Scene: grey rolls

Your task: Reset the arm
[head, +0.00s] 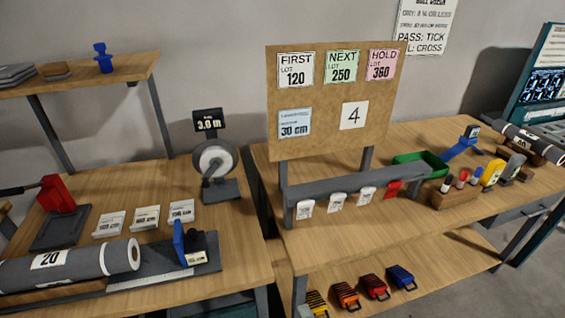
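My arm and my gripper do not show in the head view, so whether the gripper is open or shut is hidden. A grey roll (75,266) marked 20 lies across the front of the left table. Another grey roll (524,139) lies on a wooden support at the far right end of the right table.
The left table (110,187) holds a measuring wheel (215,162), a red-handled tool (56,195) and cards. The right table (440,215) carries a notice board (330,100), a green tray (437,163) and a marker block (456,196). Several coloured clips (374,286) sit on its lower shelf.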

